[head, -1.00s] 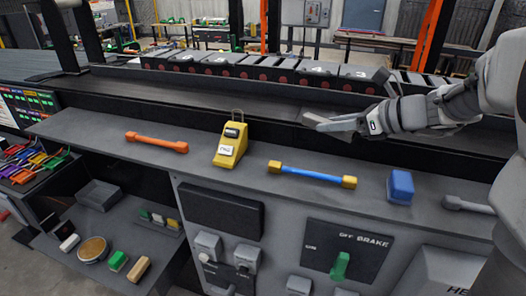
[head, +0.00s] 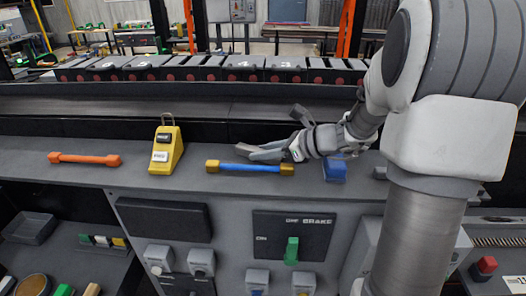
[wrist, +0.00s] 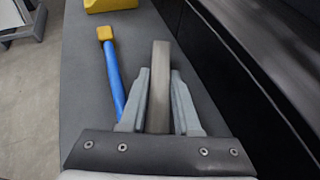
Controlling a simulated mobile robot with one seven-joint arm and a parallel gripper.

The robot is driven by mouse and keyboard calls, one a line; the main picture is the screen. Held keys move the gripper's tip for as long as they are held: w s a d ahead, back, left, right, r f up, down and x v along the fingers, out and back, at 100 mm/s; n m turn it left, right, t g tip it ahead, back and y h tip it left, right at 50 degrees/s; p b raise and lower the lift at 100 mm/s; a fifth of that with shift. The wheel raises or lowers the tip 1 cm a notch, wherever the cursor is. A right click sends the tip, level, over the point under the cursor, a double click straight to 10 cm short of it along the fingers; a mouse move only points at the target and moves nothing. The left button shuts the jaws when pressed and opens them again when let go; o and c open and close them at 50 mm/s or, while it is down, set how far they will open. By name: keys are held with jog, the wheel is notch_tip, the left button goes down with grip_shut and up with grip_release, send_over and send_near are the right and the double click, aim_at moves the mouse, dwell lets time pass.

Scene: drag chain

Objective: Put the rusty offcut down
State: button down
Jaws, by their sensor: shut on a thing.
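My gripper (wrist: 160,72) is shut on the rusty offcut (wrist: 160,95), a flat grey-brown bar standing out between the two fingers in the wrist view. In the head view my gripper (head: 262,152) points left, close behind the blue bar with yellow ends (head: 248,168). There the offcut is hard to tell from the grey fingers. The grey shelf (wrist: 82,100) lies below the offcut in the wrist view; I cannot tell whether they touch. The blue bar (wrist: 112,75) is just left of the offcut there.
A yellow wedge-shaped device (head: 166,150) and an orange bar (head: 85,159) are on the shelf to the left. A blue block (head: 335,170) sits under my wrist. A dark trough (head: 180,108) runs behind. Shelf between the wedge and the blue bar is clear.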

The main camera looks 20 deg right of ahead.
jog(key=shift+f, duration=0.2)
jog(key=c, duration=0.6)
grip_release()
jog(key=shift+r, duration=0.1)
